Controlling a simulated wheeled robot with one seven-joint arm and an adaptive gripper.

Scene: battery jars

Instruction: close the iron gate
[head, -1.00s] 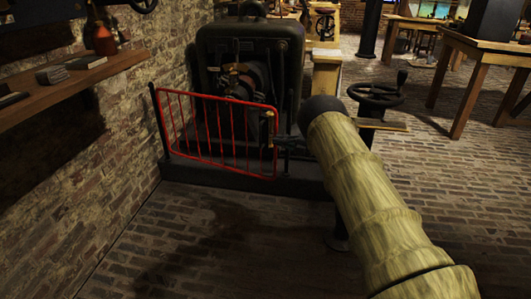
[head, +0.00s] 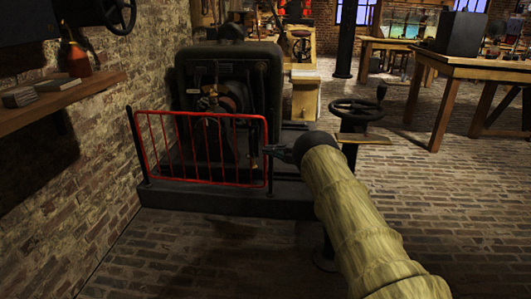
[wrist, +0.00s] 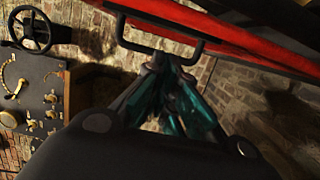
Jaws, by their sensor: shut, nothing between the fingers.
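The iron gate (head: 206,115) is a red barred frame across the front of a dark machine at the left of the head view. Its left end is at a dark post (head: 138,150) by the brick wall. Its right end lies close to the front of the machine's plinth; I cannot tell whether it is latched. My gripper (head: 271,151) is at the gate's right end. In the wrist view, my gripper (wrist: 172,62) is shut and empty, its tips at a black U-shaped handle (wrist: 160,49) beside the gate's red bar (wrist: 225,38). Contact is unclear.
The dark machine (head: 228,65) stands behind the gate on a low plinth (head: 220,199). A handwheel on a stand (head: 358,108) is right of my arm. A wooden shelf (head: 75,98) juts from the left wall. The brick floor in front of the gate is clear.

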